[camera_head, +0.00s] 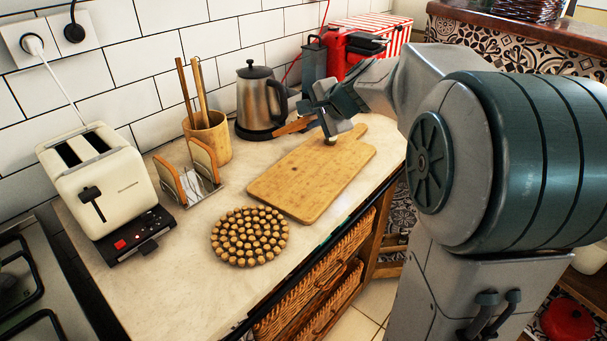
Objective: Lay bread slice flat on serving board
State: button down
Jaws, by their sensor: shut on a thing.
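The wooden serving board (300,178) lies flat on the counter, its handle toward the back right. My gripper (320,122) is above the back part of the board. It is shut on a bread slice (294,126), which shows as a thin brown strip sticking out to the left, nearly edge-on. The slice appears roughly level and above the board; the gripper hides part of it. Two more bread slices, one at the left (167,180) and one at the right (204,158), stand upright in a metal rack (199,189) left of the board.
A round trivet of brown balls (249,236) lies in front of the board. A kettle (257,98) stands behind it, with a utensil pot (211,138) and a cream toaster (101,182) further left. A red machine (340,57) is at the back.

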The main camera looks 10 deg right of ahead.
notch_tip(320, 180, down, 10)
jog(key=b, duration=0.8)
jog(key=shift+r, duration=0.25)
jog(key=c, duration=1.6)
grip_release()
jog(key=shift+p+v, duration=1.05)
jog(key=shift+v, duration=3)
